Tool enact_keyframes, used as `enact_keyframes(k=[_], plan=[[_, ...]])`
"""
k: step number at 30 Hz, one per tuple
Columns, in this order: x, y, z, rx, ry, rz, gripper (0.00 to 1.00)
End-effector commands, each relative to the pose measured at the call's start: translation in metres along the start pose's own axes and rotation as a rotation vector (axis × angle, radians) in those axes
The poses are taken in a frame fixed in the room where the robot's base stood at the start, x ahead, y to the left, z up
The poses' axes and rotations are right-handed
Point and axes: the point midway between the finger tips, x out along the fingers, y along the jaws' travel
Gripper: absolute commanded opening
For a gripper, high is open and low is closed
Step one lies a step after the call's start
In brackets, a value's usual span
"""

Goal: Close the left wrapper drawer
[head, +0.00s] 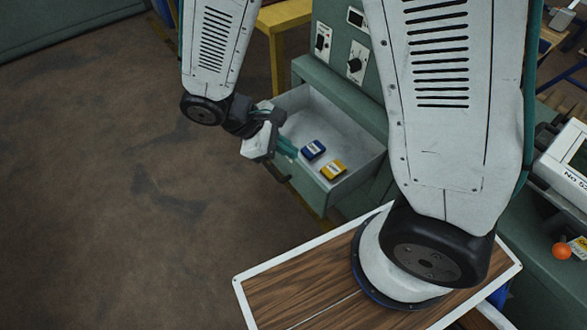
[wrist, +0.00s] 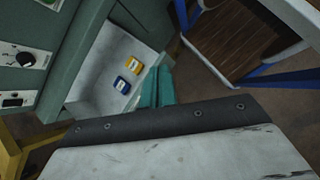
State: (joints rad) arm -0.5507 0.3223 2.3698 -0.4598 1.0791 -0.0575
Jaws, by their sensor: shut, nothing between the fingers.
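The drawer (head: 312,112) is pulled out of the green cabinet, its pale inside open to view. A blue box (head: 313,150) and a yellow box (head: 333,170) lie in it. A dark handle (head: 277,173) is on its front. My gripper (head: 289,150) is at the drawer's front edge, its teal fingers together and empty. I cannot tell whether they touch the front. In the wrist view the teal fingers (wrist: 156,88) show beside the open drawer (wrist: 92,78), with the blue box (wrist: 122,85) and yellow box (wrist: 131,65) inside. The handle is not visible there.
The green cabinet (head: 338,92) has knobs and switches above the drawer. A yellow stand (head: 283,18) is behind it. My arm hides part of the cabinet's right side. Open brown floor (head: 130,190) lies to the left. A wooden surface (wrist: 230,40) shows in the wrist view.

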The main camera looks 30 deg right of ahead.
Motion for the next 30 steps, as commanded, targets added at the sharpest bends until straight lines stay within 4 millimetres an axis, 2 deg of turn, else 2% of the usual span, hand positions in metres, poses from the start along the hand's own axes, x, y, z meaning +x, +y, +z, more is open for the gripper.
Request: enact_keyframes(k=[1, 3, 9, 13, 15, 18, 22, 30], plan=[[0.01, -0.004, -0.017, -0.068, -0.029, 0.037, 0.0], [0.024, -0.006, -0.04, -0.163, -0.059, 0.094, 0.0], [0.063, -0.014, -0.101, -0.424, -0.111, 0.242, 0.0], [0.078, -0.011, -0.134, -0.558, -0.106, 0.317, 0.0], [0.074, -0.003, -0.15, -0.609, -0.071, 0.361, 0.0], [0.071, 0.002, -0.158, -0.651, -0.045, 0.389, 0.0], [0.083, 0.005, -0.159, -0.659, -0.044, 0.386, 0.0], [0.133, 0.025, -0.163, -0.656, -0.046, 0.382, 0.0]])
